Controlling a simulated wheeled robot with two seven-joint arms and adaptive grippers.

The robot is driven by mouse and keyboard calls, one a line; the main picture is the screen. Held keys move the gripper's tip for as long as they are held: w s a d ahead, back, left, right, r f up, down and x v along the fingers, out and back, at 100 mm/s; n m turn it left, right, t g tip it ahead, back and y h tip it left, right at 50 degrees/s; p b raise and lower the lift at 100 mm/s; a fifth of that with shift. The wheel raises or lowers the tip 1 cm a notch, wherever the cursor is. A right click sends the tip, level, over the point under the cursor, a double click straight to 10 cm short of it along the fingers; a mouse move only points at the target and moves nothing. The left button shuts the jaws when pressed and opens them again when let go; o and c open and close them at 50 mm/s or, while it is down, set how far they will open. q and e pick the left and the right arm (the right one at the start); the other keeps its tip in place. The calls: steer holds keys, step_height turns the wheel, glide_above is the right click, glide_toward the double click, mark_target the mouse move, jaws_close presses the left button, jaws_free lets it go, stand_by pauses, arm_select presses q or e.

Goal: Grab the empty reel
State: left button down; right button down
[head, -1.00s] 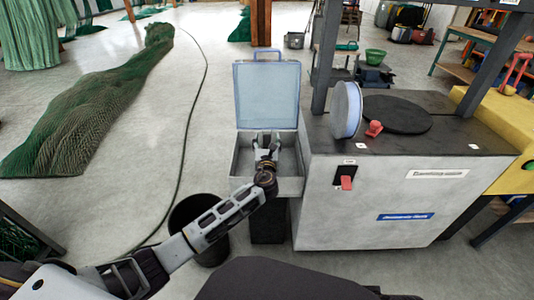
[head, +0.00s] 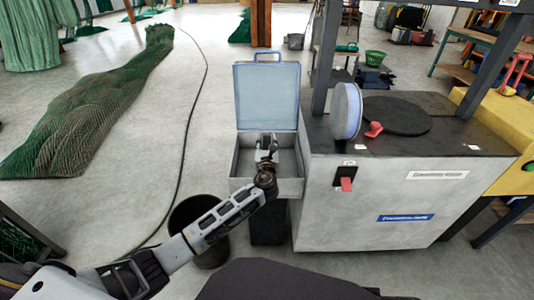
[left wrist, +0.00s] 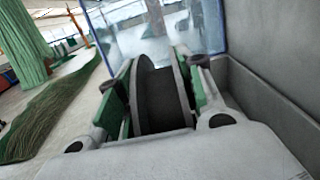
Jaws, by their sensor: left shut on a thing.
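My left gripper (head: 266,150) reaches into an open grey case (head: 240,186) with a raised bluish lid. In the left wrist view, a dark reel (left wrist: 158,98) with a wide rim sits between the two green-padded fingers of my left gripper (left wrist: 162,92). The fingers are shut on the reel, one on each side. The grey wall of the case runs close along the right of that view. In the head view the reel is hidden by the gripper. My right gripper is not in view.
A grey machine (head: 390,200) with a pale blue-faced disc (head: 346,110), a dark round plate (head: 397,115) and red controls stands right of the case. A black bucket (head: 203,228) stands left below it. Green netting (head: 90,115) and a cable lie on the left floor.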

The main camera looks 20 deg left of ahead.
arm_select(q)
steer(key=shift+r, duration=0.1)
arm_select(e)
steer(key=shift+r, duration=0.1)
